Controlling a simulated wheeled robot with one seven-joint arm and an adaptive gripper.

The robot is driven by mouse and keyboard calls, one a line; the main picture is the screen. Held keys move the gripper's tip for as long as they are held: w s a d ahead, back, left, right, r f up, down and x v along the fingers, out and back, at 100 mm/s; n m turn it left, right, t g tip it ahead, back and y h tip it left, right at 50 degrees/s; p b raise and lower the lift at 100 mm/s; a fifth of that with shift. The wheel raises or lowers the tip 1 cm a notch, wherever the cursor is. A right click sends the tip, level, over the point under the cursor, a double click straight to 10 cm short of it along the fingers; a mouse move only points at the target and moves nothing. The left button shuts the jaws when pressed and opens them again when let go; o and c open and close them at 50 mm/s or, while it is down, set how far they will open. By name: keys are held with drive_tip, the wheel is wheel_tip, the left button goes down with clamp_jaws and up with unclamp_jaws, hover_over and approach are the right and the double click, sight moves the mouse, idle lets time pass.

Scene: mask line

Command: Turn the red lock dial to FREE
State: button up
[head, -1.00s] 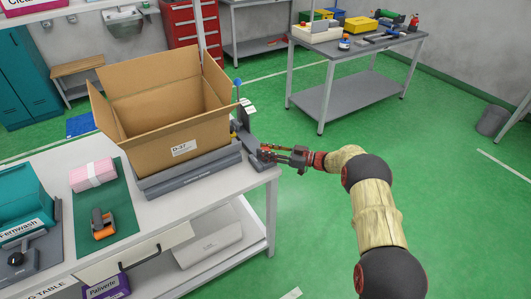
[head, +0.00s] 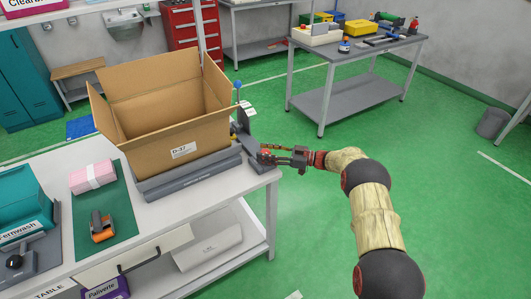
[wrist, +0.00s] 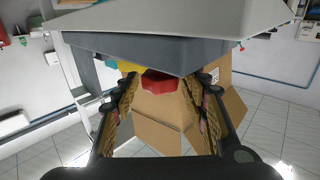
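The red dial (wrist: 160,82) shows in the wrist view under the edge of a grey housing (wrist: 150,52), with a yellow part beside it. My gripper (wrist: 167,82) is open, one finger on each side of the dial, with a gap seen on the right. Whether a finger touches it, I cannot tell. In the head view my gripper (head: 268,155) is at the right end of the white table, at the grey lock unit (head: 247,140). The dial is mostly hidden there, and I cannot read its marks or the word FREE.
An open cardboard box (head: 170,130) stands on a grey base (head: 190,176) left of the lock unit. A pink pack (head: 92,176) and an orange-grey tool (head: 102,227) lie on a green mat (head: 122,205).

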drive_tip(key=shift+d, duration=0.1)
drive_tip(key=s+d, duration=0.2)
drive_tip(key=d, duration=0.9)
drive_tip(key=shift+d, duration=0.3)
